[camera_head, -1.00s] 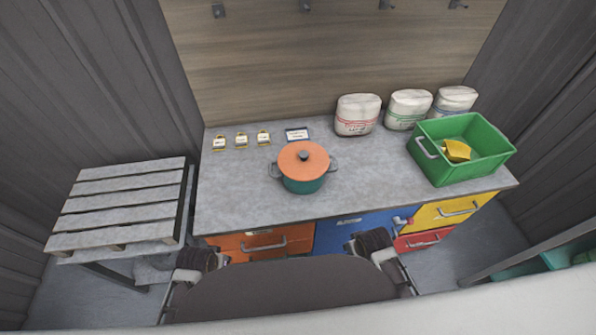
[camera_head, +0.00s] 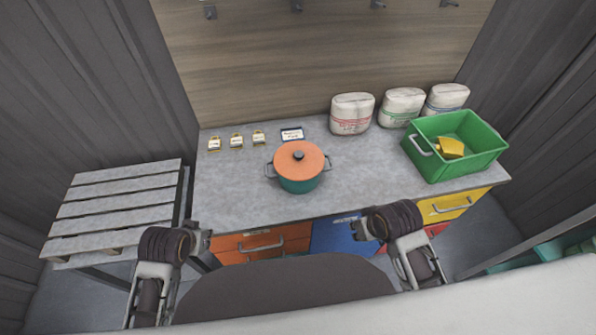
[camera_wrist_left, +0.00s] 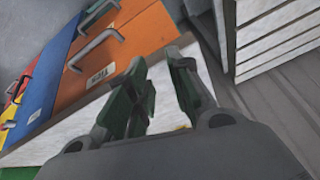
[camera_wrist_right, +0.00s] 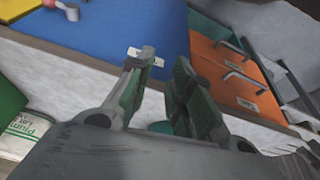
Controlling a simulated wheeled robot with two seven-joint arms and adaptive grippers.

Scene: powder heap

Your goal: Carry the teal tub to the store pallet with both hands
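The teal tub (camera_head: 299,184) stands upright on the grey counter with an orange lid (camera_head: 299,156) on it. A grey handle sticks out on each side. The store pallet (camera_head: 117,211) is the slatted grey one at the left, with nothing on it. My left gripper (camera_head: 203,238) is in front of the counter's edge, left of the tub and apart from it. Its fingers (camera_wrist_left: 160,68) are apart and empty. My right gripper (camera_head: 366,228) is in front of the counter, right of the tub. Its fingers (camera_wrist_right: 161,70) are apart and empty.
A green crate (camera_head: 418,163) with a yellow scoop (camera_head: 449,147) stands at the counter's right end. Three white bags (camera_head: 351,113) stand along the back. Small tags and a card (camera_head: 292,134) lie behind the tub. The counter (camera_head: 232,190) left of the tub is clear.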

